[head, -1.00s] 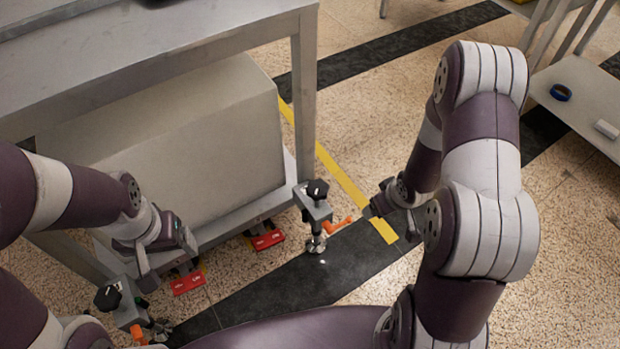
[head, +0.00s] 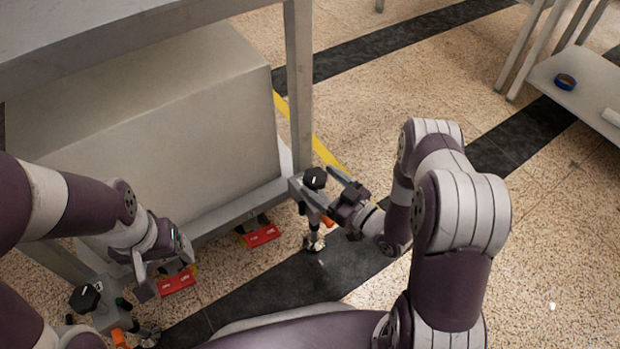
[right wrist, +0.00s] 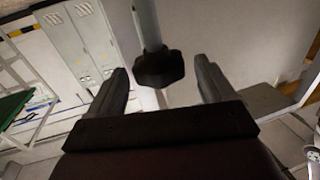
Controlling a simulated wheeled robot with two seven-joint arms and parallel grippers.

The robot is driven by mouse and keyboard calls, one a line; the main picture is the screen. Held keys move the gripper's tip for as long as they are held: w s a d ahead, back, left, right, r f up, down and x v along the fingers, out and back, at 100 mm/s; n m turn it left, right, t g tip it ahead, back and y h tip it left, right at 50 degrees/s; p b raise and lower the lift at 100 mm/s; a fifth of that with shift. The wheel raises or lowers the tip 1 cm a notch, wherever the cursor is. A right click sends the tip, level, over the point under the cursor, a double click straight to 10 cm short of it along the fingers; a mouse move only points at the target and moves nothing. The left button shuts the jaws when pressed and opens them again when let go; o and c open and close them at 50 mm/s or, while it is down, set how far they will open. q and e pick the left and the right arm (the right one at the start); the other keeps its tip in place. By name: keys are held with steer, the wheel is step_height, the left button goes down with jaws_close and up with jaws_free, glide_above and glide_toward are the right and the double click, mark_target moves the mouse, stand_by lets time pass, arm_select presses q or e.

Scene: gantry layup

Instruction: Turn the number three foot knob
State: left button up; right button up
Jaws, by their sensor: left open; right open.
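A black foot knob (head: 314,178) stands on the bracket at the cart's right front corner, above a metal foot (head: 314,242). It also shows in the right wrist view (right wrist: 158,69), between the two fingers. My right gripper (head: 332,187) is open beside this knob, its fingers reaching toward it from the right; I cannot tell whether they touch it. A second black knob (head: 85,298) is on the left front corner. My left gripper (head: 140,285) is open and empty, near a red pedal and right of the second knob. Knob numbers are not readable.
Two red pedals (head: 261,236) (head: 176,282) stick out under the cart's front edge. An orange lever (head: 328,222) is by the right foot. A grey block (head: 165,120) fills the lower shelf. Floor between is clear.

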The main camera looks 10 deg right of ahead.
mark_target(310, 171)
steer(key=b+x, duration=0.1)
steer(key=x, duration=0.3)
steer(key=shift+f, duration=0.1)
steer(key=shift+w+a, duration=0.15)
steer(key=shift+w, duration=0.15)
steer(key=c, duration=1)
steer(key=shift+r, duration=0.2)
